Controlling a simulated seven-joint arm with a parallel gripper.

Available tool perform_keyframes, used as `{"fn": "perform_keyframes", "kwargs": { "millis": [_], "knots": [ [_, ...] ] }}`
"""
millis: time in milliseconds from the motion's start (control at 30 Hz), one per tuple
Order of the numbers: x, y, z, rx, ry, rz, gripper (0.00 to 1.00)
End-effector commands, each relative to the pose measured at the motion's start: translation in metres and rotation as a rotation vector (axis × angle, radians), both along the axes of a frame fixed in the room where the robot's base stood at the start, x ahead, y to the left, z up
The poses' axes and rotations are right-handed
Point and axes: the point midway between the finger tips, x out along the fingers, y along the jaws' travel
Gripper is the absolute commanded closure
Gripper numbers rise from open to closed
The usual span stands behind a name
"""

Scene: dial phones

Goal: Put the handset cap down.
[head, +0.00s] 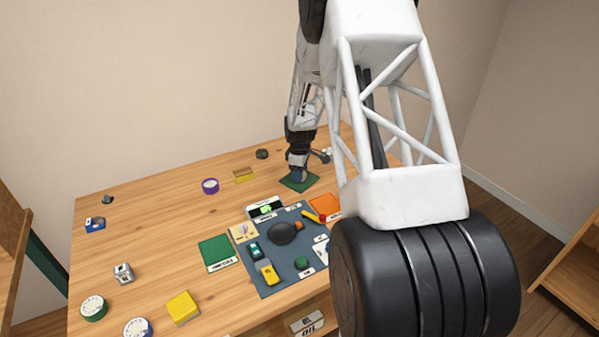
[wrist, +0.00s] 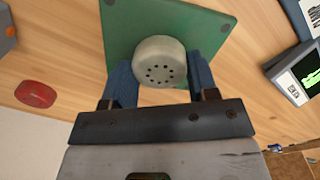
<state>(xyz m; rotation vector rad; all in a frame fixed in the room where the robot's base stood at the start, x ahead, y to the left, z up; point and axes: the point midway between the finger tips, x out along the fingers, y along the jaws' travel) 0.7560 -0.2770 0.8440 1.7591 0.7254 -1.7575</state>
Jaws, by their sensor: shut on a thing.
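The handset cap (wrist: 159,62) is a pale grey round piece with a ring of dark holes in its face. My gripper (wrist: 163,75) has its two blue fingers on either side of the cap and is shut on it. In the wrist view a green plate (wrist: 120,25) with dark corner screws lies behind the cap; I cannot tell whether the cap touches it. In the head view my gripper (head: 298,176) is low over the green plate (head: 299,186) at the back of the table, and the cap cannot be made out there.
A dark blue-grey mat (head: 246,266) with several small parts lies in front of the green plate. An orange square (head: 325,204) is at the mat's right. A red oval piece (wrist: 36,94) lies beside the plate.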

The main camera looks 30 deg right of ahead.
Motion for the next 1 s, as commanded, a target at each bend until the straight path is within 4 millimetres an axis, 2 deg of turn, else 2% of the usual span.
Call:
{"fn": "perform_keyframes", "kwargs": {
  "millis": [333,367,500,533,1000],
  "knots": [
    [0.0,0.0,-0.0023,0.0,0.0,0.0,0.69],
    [0.0001,-0.0001,-0.0025,0.0,0.0,0.0,0.45],
    [0.0001,-0.0001,-0.0022,0.0,0.0,0.0,0.23],
    [0.0001,-0.0001,-0.0022,0.0,0.0,0.0,0.21],
    [0.0002,-0.0001,0.0048,-0.001,-0.001,0.0,0.21]
  ]
}}
